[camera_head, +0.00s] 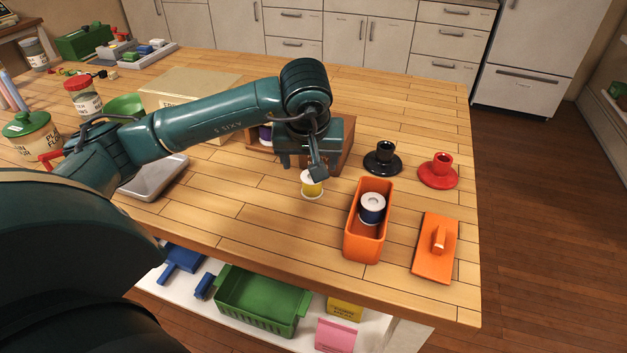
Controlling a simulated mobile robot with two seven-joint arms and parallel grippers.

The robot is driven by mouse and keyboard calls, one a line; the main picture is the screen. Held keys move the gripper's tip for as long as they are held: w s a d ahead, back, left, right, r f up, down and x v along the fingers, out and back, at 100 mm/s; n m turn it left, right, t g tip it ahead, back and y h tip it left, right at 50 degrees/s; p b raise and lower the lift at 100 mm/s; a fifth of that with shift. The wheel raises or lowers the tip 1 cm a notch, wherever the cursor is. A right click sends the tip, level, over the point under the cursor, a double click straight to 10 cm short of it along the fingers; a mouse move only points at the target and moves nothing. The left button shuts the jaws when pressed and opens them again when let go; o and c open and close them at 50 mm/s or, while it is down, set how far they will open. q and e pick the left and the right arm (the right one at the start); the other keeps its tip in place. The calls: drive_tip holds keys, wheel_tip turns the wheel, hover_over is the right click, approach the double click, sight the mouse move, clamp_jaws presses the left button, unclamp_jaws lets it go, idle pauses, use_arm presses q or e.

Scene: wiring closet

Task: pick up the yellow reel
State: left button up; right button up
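The yellow reel (309,188), with white rims, stands on the wooden worktop near its front edge, left of an orange open box. My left gripper (316,172) reaches in from the left and points down at the reel. One finger overlaps the reel's top right part in this view. Whether it touches the reel, and how far apart the fingers are, cannot be told. My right gripper is not in view.
The orange box (354,245) holds a dark blue reel (372,207). Its orange lid (432,262) lies to the right. Black (383,160) and red (439,171) spindle-like pieces stand behind. A brown wooden box (345,153) is partly hidden behind my gripper.

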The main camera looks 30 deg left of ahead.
sight(311, 181)
use_arm(q)
drive_tip(key=x, duration=0.3)
drive_tip(key=shift+w+f, duration=0.1)
drive_tip(key=shift+f, duration=0.2)
drive_tip(key=shift+w+a+f+p, duration=0.1)
drive_tip(key=shift+w+f+p, duration=0.2)
drive_tip(key=shift+f, duration=0.2)
drive_tip(key=p+x, duration=0.1)
drive_tip(key=x, duration=0.2)
drive_tip(key=shift+w+f, duration=0.25)
drive_tip(key=shift+w+a+f, duration=0.15)
drive_tip(key=shift+f, duration=0.15)
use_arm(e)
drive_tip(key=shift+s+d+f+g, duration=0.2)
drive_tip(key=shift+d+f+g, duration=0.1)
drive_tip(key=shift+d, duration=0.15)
use_arm(q)
drive_tip(key=shift+c, duration=0.2)
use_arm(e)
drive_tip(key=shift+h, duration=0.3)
use_arm(q)
drive_tip(key=c, duration=1)
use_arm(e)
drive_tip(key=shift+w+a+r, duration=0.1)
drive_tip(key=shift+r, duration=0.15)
